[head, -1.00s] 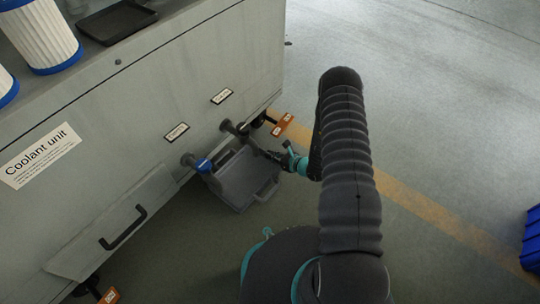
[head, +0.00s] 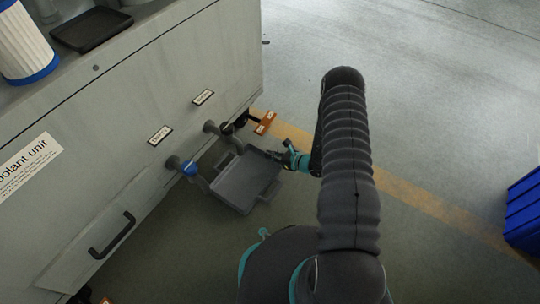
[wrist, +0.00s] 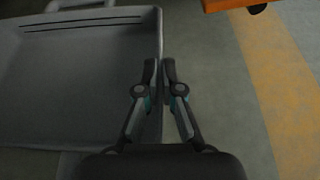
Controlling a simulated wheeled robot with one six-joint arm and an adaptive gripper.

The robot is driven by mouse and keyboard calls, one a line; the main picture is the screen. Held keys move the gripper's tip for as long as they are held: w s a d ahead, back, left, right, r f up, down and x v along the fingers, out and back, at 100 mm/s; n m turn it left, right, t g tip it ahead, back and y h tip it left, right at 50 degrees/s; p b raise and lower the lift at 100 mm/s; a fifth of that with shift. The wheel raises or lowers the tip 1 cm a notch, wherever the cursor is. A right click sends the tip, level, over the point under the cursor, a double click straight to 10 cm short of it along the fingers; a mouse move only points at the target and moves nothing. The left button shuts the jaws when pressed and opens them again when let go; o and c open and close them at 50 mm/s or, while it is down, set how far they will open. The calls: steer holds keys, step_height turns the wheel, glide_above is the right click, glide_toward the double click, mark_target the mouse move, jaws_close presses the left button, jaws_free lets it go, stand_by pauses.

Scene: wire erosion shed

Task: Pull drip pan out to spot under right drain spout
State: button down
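The drip pan (head: 243,183) is a shallow grey tray on the floor at the foot of the coolant unit, largely out from under it. It also fills the left of the wrist view (wrist: 75,85). My gripper (head: 278,156) is at the pan's right side wall. In the wrist view, its two fingers (wrist: 159,72) are nearly together, with the pan's rim between them. The right drain spout (head: 211,127) juts from the unit behind the pan. The left spout, with a blue part (head: 189,168), is near the pan's left rear corner.
The coolant unit (head: 110,110) stands at left, with a black-handled sloped panel (head: 110,235) low on it. An orange foot plate (head: 265,123) lies beyond my gripper. A blue crate (head: 524,212) is at far right. The floor between is clear.

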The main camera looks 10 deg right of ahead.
steer(key=c, duration=1.2)
jaws_free()
steer(key=shift+c, duration=0.2)
steer(key=v, duration=1.1)
steer(key=shift+d+r, duration=0.1)
steer(key=shift+r, duration=0.05)
steer(key=shift+s+d+r, duration=0.15)
steer(key=shift+s+d, duration=0.05)
steer(key=shift+s, duration=0.1)
